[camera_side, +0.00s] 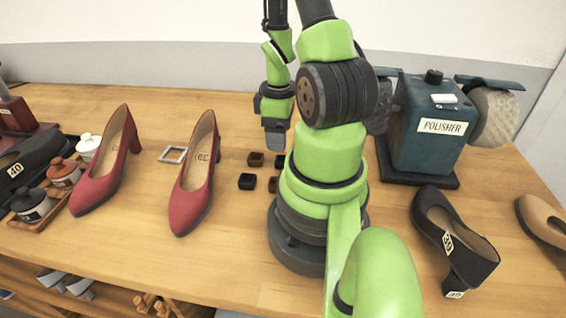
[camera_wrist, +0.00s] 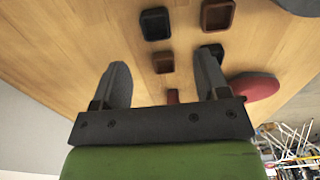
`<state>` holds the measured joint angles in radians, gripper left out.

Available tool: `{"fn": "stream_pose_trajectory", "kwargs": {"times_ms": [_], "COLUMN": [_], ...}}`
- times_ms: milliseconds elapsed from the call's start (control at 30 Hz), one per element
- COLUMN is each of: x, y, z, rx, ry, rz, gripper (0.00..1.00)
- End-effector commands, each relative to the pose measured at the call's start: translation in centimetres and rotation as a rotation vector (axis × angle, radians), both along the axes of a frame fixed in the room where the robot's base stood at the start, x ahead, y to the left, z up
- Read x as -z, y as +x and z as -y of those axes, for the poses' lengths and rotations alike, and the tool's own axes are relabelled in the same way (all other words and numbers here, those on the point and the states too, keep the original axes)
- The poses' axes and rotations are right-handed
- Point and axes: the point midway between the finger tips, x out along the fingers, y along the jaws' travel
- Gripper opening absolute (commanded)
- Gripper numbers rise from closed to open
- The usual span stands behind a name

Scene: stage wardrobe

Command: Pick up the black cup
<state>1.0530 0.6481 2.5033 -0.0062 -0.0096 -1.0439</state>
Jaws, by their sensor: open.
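Several small square cups stand on the wooden table. A black cup (camera_side: 246,181) is at the front left of the group in the side view. In the wrist view a larger-looking black cup (camera_wrist: 155,23) is at the top and a second dark cup (camera_wrist: 211,50) is close by the right finger, which partly covers it. I cannot tell for sure which matches which. My gripper (camera_side: 275,141) points down above the table behind the group; in the wrist view my gripper (camera_wrist: 163,65) has its fingers wide apart with nothing held between them.
Brown cups (camera_side: 256,159) stand beside the black one. Red shoes (camera_side: 191,184) and a small grey frame (camera_side: 173,154) lie left. The polisher (camera_side: 432,125) and a black shoe (camera_side: 452,240) are right. The table is clear in front of the cups.

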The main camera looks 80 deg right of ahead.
Motion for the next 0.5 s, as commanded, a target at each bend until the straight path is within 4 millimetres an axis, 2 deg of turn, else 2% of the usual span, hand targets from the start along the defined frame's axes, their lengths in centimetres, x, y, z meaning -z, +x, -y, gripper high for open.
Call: {"fn": "stream_pose_trajectory", "kwargs": {"times_ms": [100,367,500], "x": [1.3,2.7,4.5], "y": [0.0,0.2,0.5], "z": [0.0,0.1,0.3], "rx": [0.001,0.0,0.001], "ry": [0.002,0.0,0.003], "rz": [-0.001,0.0,-0.002], "gripper": [0.68,0.68,0.68]}}
